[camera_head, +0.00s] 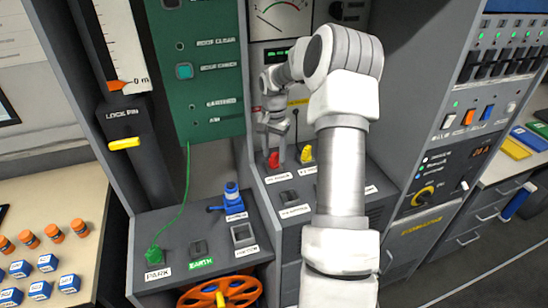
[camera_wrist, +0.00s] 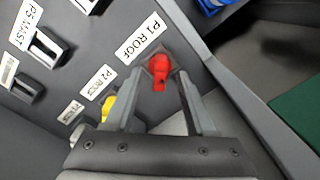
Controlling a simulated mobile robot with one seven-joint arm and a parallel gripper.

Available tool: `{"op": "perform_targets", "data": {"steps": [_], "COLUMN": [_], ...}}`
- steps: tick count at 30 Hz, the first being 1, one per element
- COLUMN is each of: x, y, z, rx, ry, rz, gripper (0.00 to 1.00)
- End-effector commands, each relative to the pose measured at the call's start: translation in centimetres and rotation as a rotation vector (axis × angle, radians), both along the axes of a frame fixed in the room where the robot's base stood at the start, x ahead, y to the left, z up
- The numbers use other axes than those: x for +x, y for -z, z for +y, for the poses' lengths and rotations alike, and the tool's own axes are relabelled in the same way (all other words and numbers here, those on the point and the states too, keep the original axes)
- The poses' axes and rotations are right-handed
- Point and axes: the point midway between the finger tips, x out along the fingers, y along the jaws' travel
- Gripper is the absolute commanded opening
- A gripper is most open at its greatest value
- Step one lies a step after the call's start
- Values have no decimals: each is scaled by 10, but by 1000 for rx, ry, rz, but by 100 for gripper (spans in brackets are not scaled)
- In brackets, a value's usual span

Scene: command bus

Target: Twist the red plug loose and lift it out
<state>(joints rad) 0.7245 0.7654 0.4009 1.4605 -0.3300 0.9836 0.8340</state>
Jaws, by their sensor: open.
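The red plug (camera_head: 274,160) sits in a socket on the sloping grey panel. In the wrist view the red plug (camera_wrist: 159,72) is beside a label reading P1 ROOF, with its grip pointing toward the camera. My gripper (camera_head: 277,150) is over it, with fingers pointing down at the panel. In the wrist view the fingers of my gripper (camera_wrist: 158,85) are open, one on each side of the red plug, with gaps visible. Nothing is held. Whether the fingertips touch the panel is unclear.
A yellow plug (camera_head: 306,154) sits close to the right of the red one. Empty grey sockets (camera_wrist: 45,48) with labels are nearby. A blue plug (camera_head: 233,195) and a green plug (camera_head: 154,255) with a cord are on the lower left panel.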

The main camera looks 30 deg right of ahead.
Motion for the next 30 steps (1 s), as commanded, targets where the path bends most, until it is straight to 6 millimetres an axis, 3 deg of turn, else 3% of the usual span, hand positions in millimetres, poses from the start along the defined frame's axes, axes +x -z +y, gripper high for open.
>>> {"op": "perform_targets", "data": {"steps": [6, 16, 25, 30], "x": [0, 0, 0, 0], "y": [20, 22, 22, 22], "z": [0, 0, 0, 0], "rx": [0, -1, -1, -1], "ry": [1, 0, 0, 0], "rz": [0, 0, 0, 0], "gripper": [55, 55, 1, 0]}}
